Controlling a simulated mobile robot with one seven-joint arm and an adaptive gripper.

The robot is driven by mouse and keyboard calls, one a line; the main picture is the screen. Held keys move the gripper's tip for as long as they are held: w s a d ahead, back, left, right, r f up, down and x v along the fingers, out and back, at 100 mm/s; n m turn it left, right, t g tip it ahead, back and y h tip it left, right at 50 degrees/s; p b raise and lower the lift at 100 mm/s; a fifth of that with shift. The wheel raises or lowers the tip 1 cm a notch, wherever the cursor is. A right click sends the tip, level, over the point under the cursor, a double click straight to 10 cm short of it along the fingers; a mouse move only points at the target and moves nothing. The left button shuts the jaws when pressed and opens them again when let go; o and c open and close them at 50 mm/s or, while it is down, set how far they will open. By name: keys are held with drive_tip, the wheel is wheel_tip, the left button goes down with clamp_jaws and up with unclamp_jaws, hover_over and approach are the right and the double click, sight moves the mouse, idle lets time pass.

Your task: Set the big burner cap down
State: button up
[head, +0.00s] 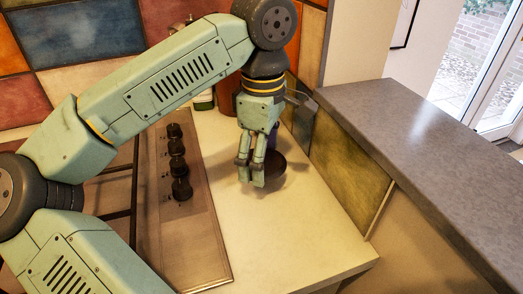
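A dark, round, shallow thing (273,170), which looks like the big burner cap, is at the light countertop (262,235), right of the cooktop. My gripper (251,181) points down over the counter, with its fingers in front of the left part of the dark thing. The fingers hide that part, so I cannot tell whether they grip it or only stand beside it. Whether the dark thing touches the counter is also unclear.
The cooktop (205,245) with several black knobs (179,168) lies left of my gripper. A green tiled wall and a raised grey ledge (410,135) bound the counter on the right. A brown container (227,92) and a bottle stand behind. The front counter is clear.

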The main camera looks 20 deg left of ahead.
drive_tip(key=shift+w+a, duration=0.3)
drive_tip(key=shift+w, duration=0.55)
drive_tip(key=f+p, duration=0.1)
drive_tip(key=w+f+p, duration=0.1)
drive_tip(key=f, duration=0.1)
drive_tip(key=shift+w+a+f, duration=0.1)
drive_tip(key=shift+a+f, duration=0.05)
drive_tip(key=shift+a, duration=0.05)
drive_tip(key=shift+f, duration=0.3)
drive_tip(key=shift+f, duration=0.15)
drive_tip(key=o, duration=1.3)
drive_tip(key=shift+c, duration=0.2)
wheel_tip(320, 180, up, 12)
drive_tip(key=shift+r+b, duration=0.2)
drive_tip(key=shift+b, duration=0.6)
